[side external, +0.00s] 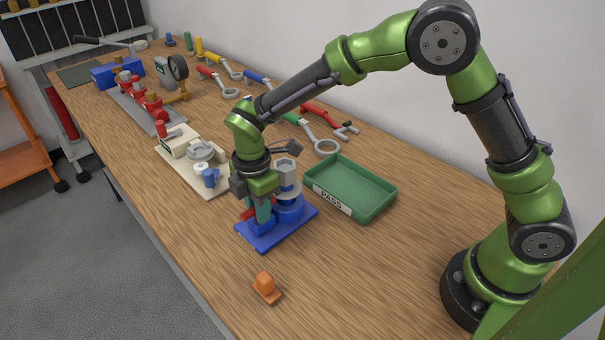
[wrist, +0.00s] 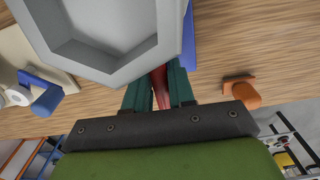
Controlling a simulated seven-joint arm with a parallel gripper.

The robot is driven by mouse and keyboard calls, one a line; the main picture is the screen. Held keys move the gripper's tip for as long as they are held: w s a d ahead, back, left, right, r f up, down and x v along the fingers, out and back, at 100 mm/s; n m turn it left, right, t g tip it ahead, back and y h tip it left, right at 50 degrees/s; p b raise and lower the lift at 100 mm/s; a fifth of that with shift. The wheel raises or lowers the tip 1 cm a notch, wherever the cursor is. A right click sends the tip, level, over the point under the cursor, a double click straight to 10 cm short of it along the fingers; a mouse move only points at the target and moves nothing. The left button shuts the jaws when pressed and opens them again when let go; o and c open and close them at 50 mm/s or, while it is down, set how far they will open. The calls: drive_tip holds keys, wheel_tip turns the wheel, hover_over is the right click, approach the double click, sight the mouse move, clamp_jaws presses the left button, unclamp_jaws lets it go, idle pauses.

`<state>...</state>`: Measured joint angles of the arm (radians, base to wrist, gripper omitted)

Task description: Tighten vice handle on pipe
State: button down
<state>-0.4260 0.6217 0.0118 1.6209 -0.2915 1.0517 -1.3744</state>
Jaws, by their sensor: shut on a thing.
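The vice is a blue block on a flat blue base plate (side external: 262,240) on the bench. A grey upright pipe with a hexagonal top (side external: 287,166) stands in it. The hexagonal top fills the upper left of the wrist view (wrist: 110,35). The red vice handle (side external: 246,214) shows low beside the vice, partly hidden by my gripper (side external: 264,215). In the wrist view the red handle (wrist: 160,85) lies between the teal fingers of my gripper (wrist: 159,95). The gripper points down and is shut on the handle.
A green PASS tray (side external: 350,185) lies right of the vice. An orange stop-like piece (side external: 266,285) sits in front. A beige fixture (side external: 190,160) with a blue part is to the left. Wrenches (side external: 325,147) line the back. The front right bench is clear.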

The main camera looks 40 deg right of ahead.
drive_tip(key=m, duration=0.3)
drive_tip(key=shift+m, duration=1.8)
drive_tip(key=m, duration=0.3)
drive_tip(key=c, duration=0.9)
unclamp_jaws()
drive_tip(key=shift+o, duration=0.2)
drive_tip(key=shift+r, duration=3)
